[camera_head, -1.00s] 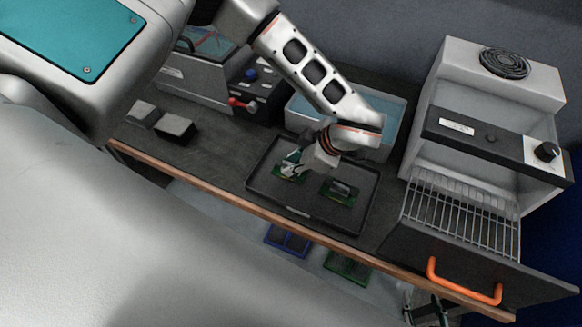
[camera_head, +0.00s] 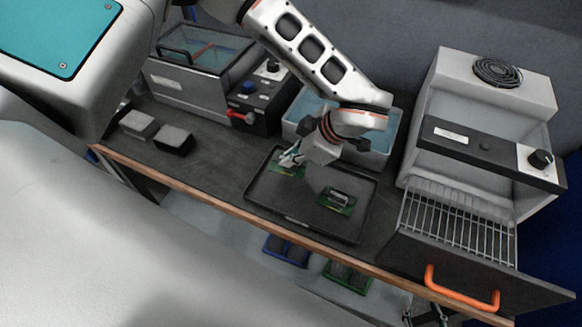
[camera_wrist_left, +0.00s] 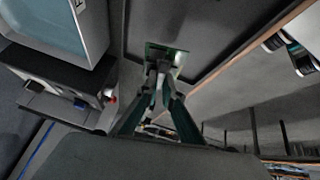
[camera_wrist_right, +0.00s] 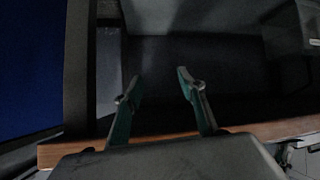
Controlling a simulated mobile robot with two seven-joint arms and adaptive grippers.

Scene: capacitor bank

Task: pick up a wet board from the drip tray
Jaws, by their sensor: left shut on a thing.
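The black drip tray (camera_head: 300,218) lies on the dark bench. My left gripper (camera_head: 290,158) is shut on a green board (camera_head: 288,171) over the tray's back left part. In the left wrist view the fingertips (camera_wrist_left: 160,68) pinch this board (camera_wrist_left: 155,50), and the dark tray is beyond it. The board seems slightly above the tray floor, but the gap is hard to tell. A second green board (camera_head: 337,201) with a dark and silver part on top lies in the tray's right half. My right gripper (camera_wrist_right: 158,85) is open and empty near the bench's wooden edge.
A blue-water basin (camera_head: 382,158) stands behind the tray. An oven with an open door, wire rack (camera_head: 458,222) and orange handle (camera_head: 462,290) is on the right. Two small blocks (camera_head: 174,140) sit at left. Blue (camera_head: 286,250) and green (camera_head: 347,276) trays are below the bench edge.

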